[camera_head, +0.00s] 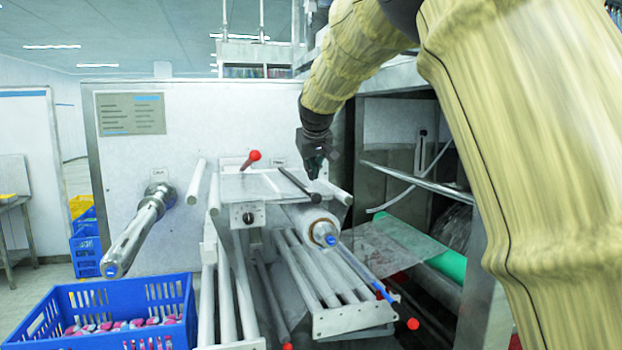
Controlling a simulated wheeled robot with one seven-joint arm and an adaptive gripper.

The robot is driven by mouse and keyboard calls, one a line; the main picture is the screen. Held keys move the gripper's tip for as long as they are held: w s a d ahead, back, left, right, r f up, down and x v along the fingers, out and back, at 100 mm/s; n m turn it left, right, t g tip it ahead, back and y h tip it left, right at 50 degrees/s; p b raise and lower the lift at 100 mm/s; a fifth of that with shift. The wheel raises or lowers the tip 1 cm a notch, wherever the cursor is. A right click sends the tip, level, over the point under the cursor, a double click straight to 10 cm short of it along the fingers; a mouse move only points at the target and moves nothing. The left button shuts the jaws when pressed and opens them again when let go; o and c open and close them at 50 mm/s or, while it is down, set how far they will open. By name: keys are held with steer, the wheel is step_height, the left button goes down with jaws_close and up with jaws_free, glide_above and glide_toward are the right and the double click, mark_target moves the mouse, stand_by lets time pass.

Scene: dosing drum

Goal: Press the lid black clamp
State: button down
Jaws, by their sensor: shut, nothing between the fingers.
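A flat, light metal lid plate (243,186) lies over the rollers of the machine. The black clamp (296,183) is a thin dark bar lying slantwise along the plate's right side. My arm, in a pale yellow cover, fills the right of the view and reaches in from above.
A red-knobbed lever (252,158) stands up at the plate's back edge. A roll with a blue core (322,230) and several rollers sit below. A metal spindle (140,230) juts out at left. A blue crate (110,302) with packets stands at lower left.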

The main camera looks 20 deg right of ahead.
steer(key=b+v, duration=0.2)
steer(key=v, duration=0.5)
steer(key=shift+s+b, duration=0.2)
steer(key=shift+b, duration=0.2)
steer(key=shift+r, duration=0.2)
